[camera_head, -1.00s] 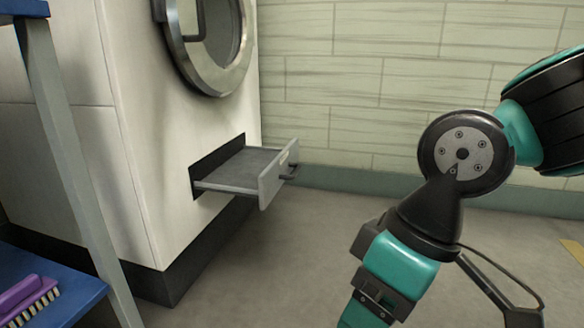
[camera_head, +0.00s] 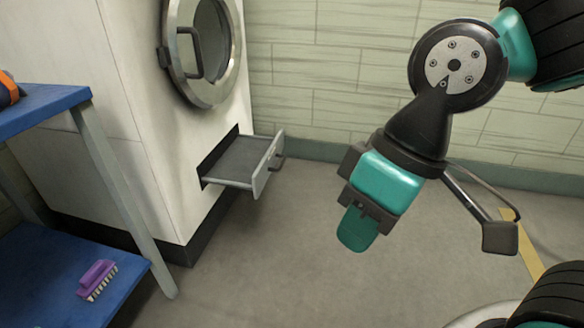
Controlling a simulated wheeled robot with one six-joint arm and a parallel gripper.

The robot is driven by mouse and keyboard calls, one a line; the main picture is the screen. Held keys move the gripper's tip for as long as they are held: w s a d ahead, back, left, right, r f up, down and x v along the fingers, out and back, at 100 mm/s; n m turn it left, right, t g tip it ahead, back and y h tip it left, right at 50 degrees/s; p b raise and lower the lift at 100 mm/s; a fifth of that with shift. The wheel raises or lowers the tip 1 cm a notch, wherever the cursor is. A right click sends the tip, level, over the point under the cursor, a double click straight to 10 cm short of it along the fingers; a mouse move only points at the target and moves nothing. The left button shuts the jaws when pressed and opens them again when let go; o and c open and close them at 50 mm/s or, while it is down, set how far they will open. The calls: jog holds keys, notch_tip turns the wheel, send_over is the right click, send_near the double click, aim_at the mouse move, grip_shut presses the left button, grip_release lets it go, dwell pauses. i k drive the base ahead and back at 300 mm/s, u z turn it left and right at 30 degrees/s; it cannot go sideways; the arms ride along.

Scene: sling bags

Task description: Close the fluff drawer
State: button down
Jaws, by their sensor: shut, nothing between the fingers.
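The fluff drawer (camera_head: 238,162) is a shallow grey tray low on the white machine (camera_head: 170,130). It is pulled out to the right from a dark slot, and its front panel (camera_head: 267,164) carries a dark handle (camera_head: 279,157). My gripper (camera_head: 357,230) has teal fingers that point down. It is shut and empty, in the air to the right of the drawer front and apart from it.
A blue shelf unit (camera_head: 52,103) with grey legs stands at the left, close to the machine. A purple brush (camera_head: 98,278) lies on its lower shelf. The machine's round door (camera_head: 203,50) is above the drawer. Grey floor between drawer and gripper is clear.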

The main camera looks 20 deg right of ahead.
aim_at(247, 163)
jog(key=u, duration=0.45)
jog(key=i, duration=1.25)
jog(key=z, duration=0.35)
